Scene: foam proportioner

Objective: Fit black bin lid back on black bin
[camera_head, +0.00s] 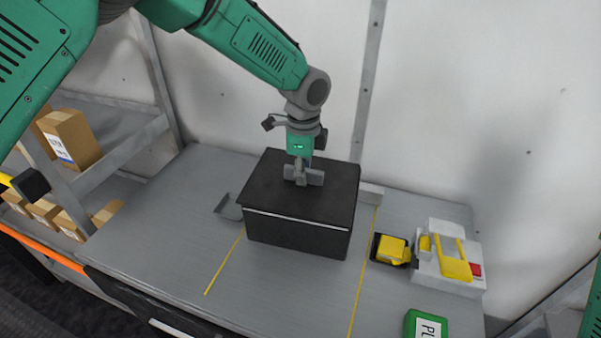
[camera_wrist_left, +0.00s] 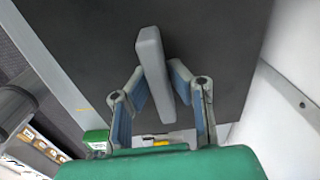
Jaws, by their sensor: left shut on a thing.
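The black bin (camera_head: 295,233) stands on the grey table between two yellow lines. The black bin lid (camera_head: 330,203) lies over the top of the bin, with a thin light line along the front between them. I cannot tell whether it is fully seated. A grey bar handle stands on the lid (camera_wrist_left: 220,40); it shows in the left wrist view (camera_wrist_left: 152,75). My left gripper (camera_head: 302,175) comes down from above and is shut on this handle, with its fingers on either side of it (camera_wrist_left: 160,90). My right gripper is not in view.
The grey table (camera_head: 180,215) has free room left of the bin. A yellow and white device (camera_head: 450,260) and a small yellow block (camera_head: 391,250) stand to the right. A green box (camera_head: 425,325) is at the front right. Shelves with cardboard boxes (camera_head: 72,138) stand left.

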